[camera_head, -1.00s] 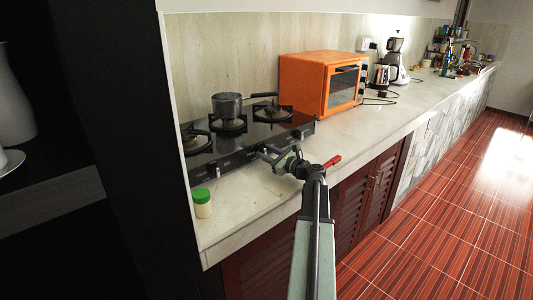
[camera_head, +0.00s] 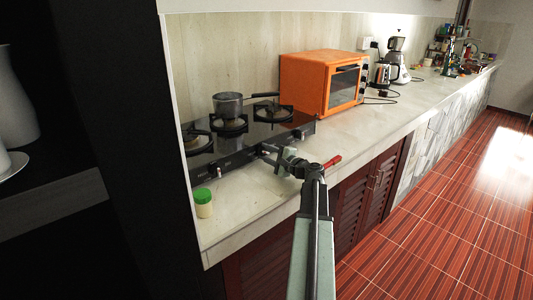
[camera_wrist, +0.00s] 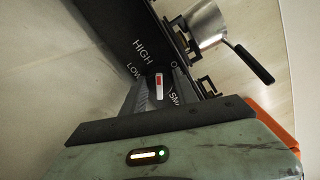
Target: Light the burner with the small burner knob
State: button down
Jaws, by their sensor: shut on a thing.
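The black stove (camera_head: 229,164) stands on the counter with several burners and a row of front knobs. The small burner knob (camera_wrist: 159,85) shows in the wrist view as a pale bar with a red mark, with the printed words HIGH, LOW and part of SMALL around it. My gripper (camera_wrist: 158,92) is shut on this knob, one finger on each side. In the head view my gripper (camera_head: 265,149) meets the right part of the stove's front, and it hides the knob there. No flame shows on the burners.
A metal pot (camera_head: 228,106) sits on the middle burner, its handle pointing right; it also shows in the wrist view (camera_wrist: 207,24). An orange oven (camera_head: 305,84) stands right of the stove. A green-lidded jar (camera_head: 203,208) stands at the front left of the counter.

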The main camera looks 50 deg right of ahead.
jog(key=n, duration=0.5)
jog(key=shift+a+f+h, duration=0.1)
jog(key=shift+f+h, duration=0.05)
jog(key=shift+h, duration=0.15)
jog(key=shift+n, duration=0.4)
jog(key=c, duration=0.9)
grip_release()
jog(key=shift+c, duration=0.2)
jog(key=shift+s, duration=0.1)
